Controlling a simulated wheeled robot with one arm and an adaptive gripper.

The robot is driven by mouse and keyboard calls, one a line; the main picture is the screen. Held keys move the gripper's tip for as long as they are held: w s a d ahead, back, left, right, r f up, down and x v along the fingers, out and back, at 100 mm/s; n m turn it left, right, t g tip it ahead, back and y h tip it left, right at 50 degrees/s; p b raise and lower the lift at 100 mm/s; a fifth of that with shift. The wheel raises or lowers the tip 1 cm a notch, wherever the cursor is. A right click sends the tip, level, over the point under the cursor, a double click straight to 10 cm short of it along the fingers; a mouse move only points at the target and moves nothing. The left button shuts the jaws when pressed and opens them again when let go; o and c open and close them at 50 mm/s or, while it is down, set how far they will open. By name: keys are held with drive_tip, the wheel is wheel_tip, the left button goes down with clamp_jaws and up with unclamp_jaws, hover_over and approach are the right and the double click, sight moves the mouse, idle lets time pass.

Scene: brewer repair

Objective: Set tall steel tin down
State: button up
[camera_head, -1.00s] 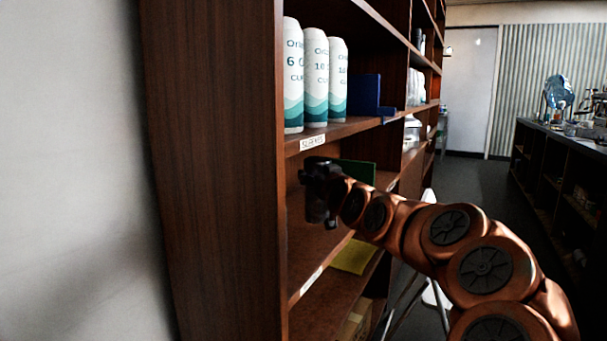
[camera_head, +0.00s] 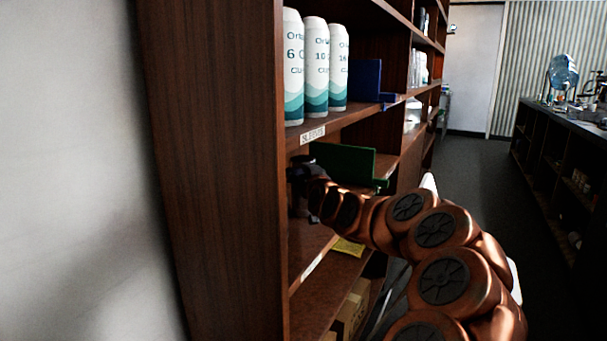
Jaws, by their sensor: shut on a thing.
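My gripper (camera_head: 300,190) is reached into the middle bay of the dark wooden shelf unit (camera_head: 215,180), just behind its left side panel. It is dark and partly hidden by the panel and by my own wrist. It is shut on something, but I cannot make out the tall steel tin. Whether the held thing touches the shelf board cannot be seen.
A green bookend (camera_head: 345,162) stands right of my gripper. A yellow item (camera_head: 347,247) lies lower. A long counter (camera_head: 560,150) is at right.

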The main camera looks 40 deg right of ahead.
drive_tip(key=shift+f, duration=0.15)
drive_tip(key=o, duration=1.4)
drive_tip(key=shift+o, duration=0.2)
drive_tip(key=shift+r, duration=0.25)
drive_tip(key=v, duration=1.2)
